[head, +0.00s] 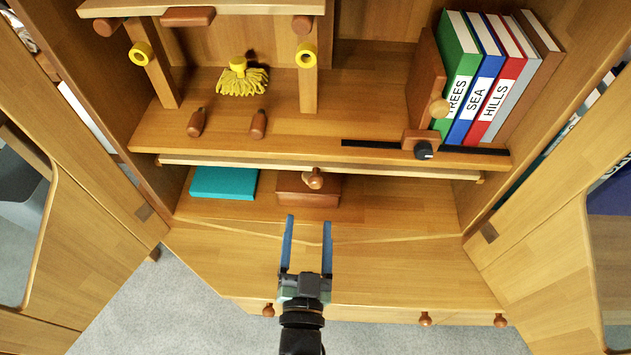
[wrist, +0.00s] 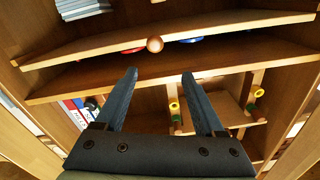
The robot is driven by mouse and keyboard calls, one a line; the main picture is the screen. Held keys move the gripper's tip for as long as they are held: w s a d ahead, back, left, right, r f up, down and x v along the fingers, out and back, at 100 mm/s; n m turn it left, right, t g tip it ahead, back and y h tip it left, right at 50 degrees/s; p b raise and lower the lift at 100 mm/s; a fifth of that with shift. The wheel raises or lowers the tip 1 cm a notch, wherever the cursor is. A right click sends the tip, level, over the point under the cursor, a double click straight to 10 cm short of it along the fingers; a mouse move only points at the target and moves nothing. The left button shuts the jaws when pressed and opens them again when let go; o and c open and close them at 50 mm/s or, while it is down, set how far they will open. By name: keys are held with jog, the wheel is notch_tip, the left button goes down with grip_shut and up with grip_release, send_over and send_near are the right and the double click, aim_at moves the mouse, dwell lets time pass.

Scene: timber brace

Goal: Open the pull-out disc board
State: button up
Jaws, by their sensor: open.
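The disc board (head: 240,164) is a pale, thin board tucked under the middle shelf in the head view, looking pushed in. Its round wooden knob (head: 315,179) is at the middle of its front. In the wrist view, which looks upside down, the board (wrist: 90,50) and knob (wrist: 154,44) face me. Slivers of a red disc (wrist: 132,50) and a blue disc (wrist: 192,40) show in the gap beside the board. My gripper (head: 308,219) is open and empty, its blue fingers pointing at the cabinet, short of the knob. The fingers (wrist: 159,74) are apart in the wrist view.
A brown box (head: 292,192) and a teal item (head: 222,183) sit in the compartment below. Books (head: 485,80), a dark slide rail with a black knob (head: 424,150) and a yellow mop head (head: 243,78) are above. Open doors (head: 95,235) flank the cabinet.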

aim_at(315, 187)
jog(key=w+b, duration=0.1)
jog(key=w, duration=0.3)
jog(key=w+f+b, duration=0.1)
jog(key=w, duration=0.3)
jog(key=w+b, duration=0.1)
jog(key=w, duration=0.3)
jog(key=shift+d+f, duration=0.25)
jog(key=shift+f, duration=0.1)
grip_shut()
dwell(1.0)
